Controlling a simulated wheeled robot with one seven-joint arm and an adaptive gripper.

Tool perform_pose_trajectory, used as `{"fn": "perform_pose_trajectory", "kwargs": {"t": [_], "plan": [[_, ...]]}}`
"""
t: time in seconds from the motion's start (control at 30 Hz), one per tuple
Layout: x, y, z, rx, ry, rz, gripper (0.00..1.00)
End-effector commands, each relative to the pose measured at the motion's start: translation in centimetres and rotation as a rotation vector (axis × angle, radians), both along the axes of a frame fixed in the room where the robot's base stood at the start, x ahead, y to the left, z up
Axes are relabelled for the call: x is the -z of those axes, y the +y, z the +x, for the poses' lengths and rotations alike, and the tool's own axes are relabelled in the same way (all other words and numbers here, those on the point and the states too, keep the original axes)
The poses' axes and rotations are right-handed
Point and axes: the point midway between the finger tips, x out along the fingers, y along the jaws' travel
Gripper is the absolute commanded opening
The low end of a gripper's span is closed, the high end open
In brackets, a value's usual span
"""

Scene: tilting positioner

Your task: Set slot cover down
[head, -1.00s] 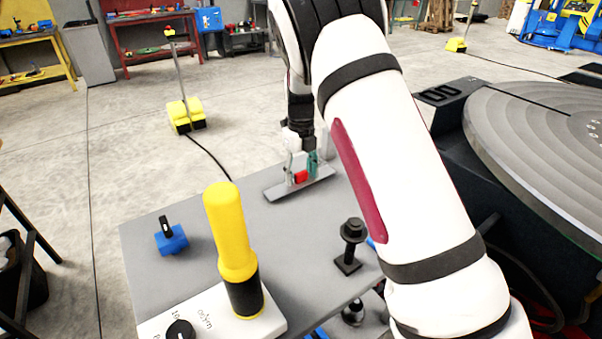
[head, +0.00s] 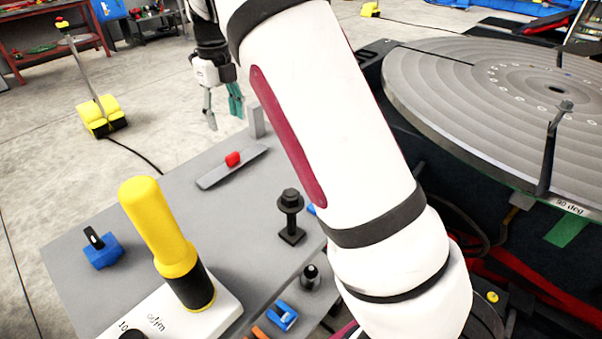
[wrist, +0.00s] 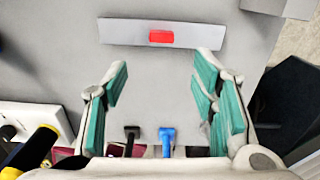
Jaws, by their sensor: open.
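The slot cover (head: 213,176) is a flat grey strip with a red block on top. It lies flat on the grey table (head: 130,200) near its far edge. In the wrist view the slot cover (wrist: 200,35) lies across the top, beyond the fingertips. My gripper (head: 222,108) is open and empty above the far side of the table, apart from the cover. The green finger pads of my gripper (wrist: 160,85) stand wide apart in the wrist view, with bare table between them.
A black bolt-like clamp (head: 290,215), a blue block with a black handle (head: 102,249) and a yellow-handled tool (head: 160,228) stand on the table. A small grey post (head: 256,122) stands near the cover. The round positioner plate (head: 480,100) is at the right.

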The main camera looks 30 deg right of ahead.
Motion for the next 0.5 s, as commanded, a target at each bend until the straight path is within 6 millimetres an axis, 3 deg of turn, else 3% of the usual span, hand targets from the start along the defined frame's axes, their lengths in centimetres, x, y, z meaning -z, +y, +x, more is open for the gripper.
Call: {"fn": "perform_pose_trajectory", "kwargs": {"t": [0.17,0.3,0.5], "plan": [[-4.1,-0.7,-4.4,-0.283,-0.041,0.048,0.53],[-7.5,-1.0,-9.6,-0.629,-0.096,0.073,0.53],[-10.5,-0.7,-17.7,-1.149,-0.18,0.051,0.53]]}}
